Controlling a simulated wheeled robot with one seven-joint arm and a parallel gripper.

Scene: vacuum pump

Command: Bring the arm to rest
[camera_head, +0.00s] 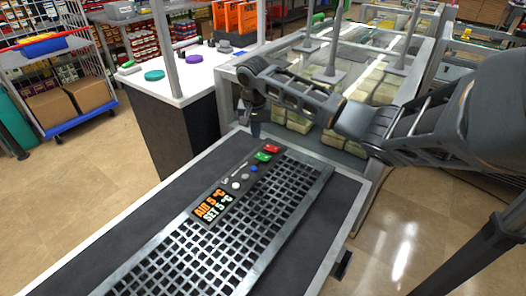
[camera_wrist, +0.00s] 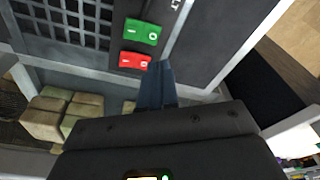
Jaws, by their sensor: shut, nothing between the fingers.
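My arm reaches in from the right in the head view. My gripper (camera_head: 255,128) points down just beyond the far end of a control panel (camera_head: 237,184). In the wrist view my gripper (camera_wrist: 157,68) shows its dark fingers together, with nothing between them. The fingertips appear close to the red switch (camera_wrist: 135,61), beside the green switch (camera_wrist: 141,32); I cannot tell whether they touch anything. In the head view the red switch (camera_head: 272,148) and green switch (camera_head: 262,157) sit at the panel's far end. The panel display reads "AIR 5 °C" and "SET 5 °C".
The panel lies on a dark machine top with a metal grille (camera_head: 215,245). A white table (camera_head: 185,75) with small coloured items stands behind left. A glass-topped freezer (camera_head: 345,60) holding several packages is behind my arm. A cart (camera_head: 60,75) with boxes stands left; floor there is clear.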

